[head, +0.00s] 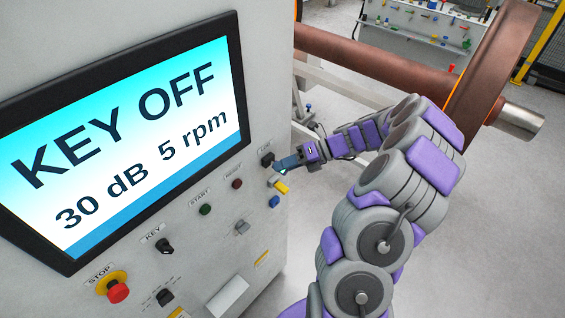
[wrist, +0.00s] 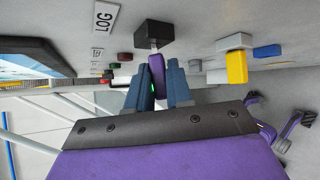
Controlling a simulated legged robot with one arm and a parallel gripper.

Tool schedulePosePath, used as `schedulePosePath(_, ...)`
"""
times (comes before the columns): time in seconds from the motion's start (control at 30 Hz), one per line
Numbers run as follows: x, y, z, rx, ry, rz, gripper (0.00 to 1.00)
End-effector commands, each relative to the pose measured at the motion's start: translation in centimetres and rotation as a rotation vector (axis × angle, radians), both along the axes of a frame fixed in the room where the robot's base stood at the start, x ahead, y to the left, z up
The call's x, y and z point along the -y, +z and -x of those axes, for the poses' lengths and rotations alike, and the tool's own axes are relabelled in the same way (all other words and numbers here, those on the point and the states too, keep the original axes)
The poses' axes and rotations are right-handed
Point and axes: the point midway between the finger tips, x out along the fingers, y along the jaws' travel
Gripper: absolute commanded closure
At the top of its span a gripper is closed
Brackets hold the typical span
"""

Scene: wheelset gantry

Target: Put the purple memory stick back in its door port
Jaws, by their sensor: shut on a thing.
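The purple memory stick (wrist: 157,72) is in my gripper (wrist: 164,85), between its two blue fingers, in the wrist view. Its pale metal plug points at a black port block (wrist: 153,32) beside the LOG label. The plug's end meets or overlaps the block's face; I cannot tell how deep it sits. A short length of pale metal shows between block and purple body. In the head view my gripper (head: 282,164) is at the cabinet's right edge, close to the black port (head: 267,158). The stick is too small or hidden to make out there.
Yellow (head: 281,187) and blue (head: 274,201) pieces stick out of the cabinet face just below the port. Red and green buttons (head: 205,209) are to the left. The screen (head: 130,130) reads KEY OFF. A large wheelset (head: 480,75) stands behind my arm.

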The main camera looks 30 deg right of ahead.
Motion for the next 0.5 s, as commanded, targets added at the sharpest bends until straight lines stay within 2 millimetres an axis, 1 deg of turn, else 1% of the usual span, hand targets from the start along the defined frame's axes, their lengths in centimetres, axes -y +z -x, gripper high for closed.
schedulePosePath(0.5, 0.5, 0.0, 1.2, 0.001, -0.002, -0.001, 1.00)
